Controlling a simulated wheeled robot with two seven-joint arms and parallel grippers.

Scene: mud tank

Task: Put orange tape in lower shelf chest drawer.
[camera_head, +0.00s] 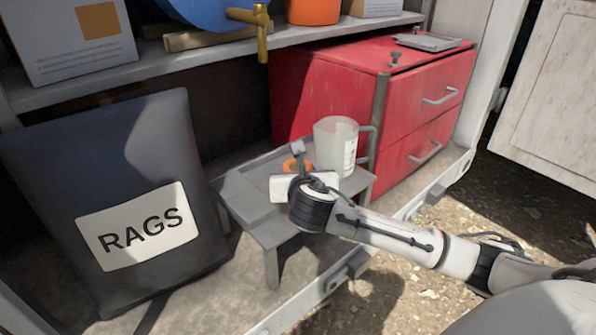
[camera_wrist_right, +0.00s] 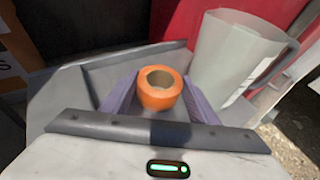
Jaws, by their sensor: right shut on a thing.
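The orange tape (camera_head: 297,165) is a small orange roll, mostly hidden behind my right gripper in the head view. In the right wrist view the orange tape (camera_wrist_right: 160,88) sits between the two fingers of my right gripper (camera_wrist_right: 158,95), which is shut on it. In the head view my right gripper (camera_head: 300,168) is over the small grey step stool. The red drawer chest (camera_head: 420,100) stands behind and to the right on the lower shelf. Its two drawers, each with a metal handle, look closed. My left gripper is not in view.
A translucent measuring jug (camera_head: 335,145) stands on the grey stool (camera_head: 260,215), close beside my right gripper. A dark RAGS bag (camera_head: 110,180) leans at the left. The upper shelf (camera_head: 190,62) overhangs behind. A grey flat item (camera_head: 427,42) lies on the chest. Open ground lies at the front right.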

